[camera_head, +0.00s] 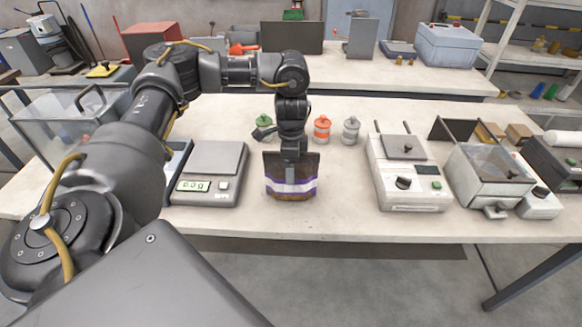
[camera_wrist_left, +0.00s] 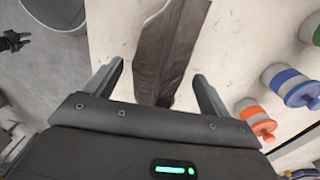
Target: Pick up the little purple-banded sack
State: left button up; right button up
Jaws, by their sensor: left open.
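The little purple-banded sack (camera_head: 291,187) stands upright on the near part of the workbench. It is dark brown with a white and purple band. My left gripper (camera_head: 292,152) points down over the top of the sack. In the left wrist view the gripper (camera_wrist_left: 158,70) is open. The sack (camera_wrist_left: 172,45) shows there as a brown strip, its near end reaching between the two fingers, with a gap on each side. The fingertips are hard to see in the head view. I see no right gripper that I can identify.
A scale (camera_head: 211,172) stands left of the sack. A heat-sealer-like device (camera_head: 408,180) stands to the right. The bench (camera_head: 340,215) is bare between sack and device.

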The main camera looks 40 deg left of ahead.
pick_arm(q)
jog(key=shift+r, duration=0.1)
jog(key=shift+c, duration=1)
jog(key=c, duration=1.3)
jog(key=shift+r, duration=0.1)
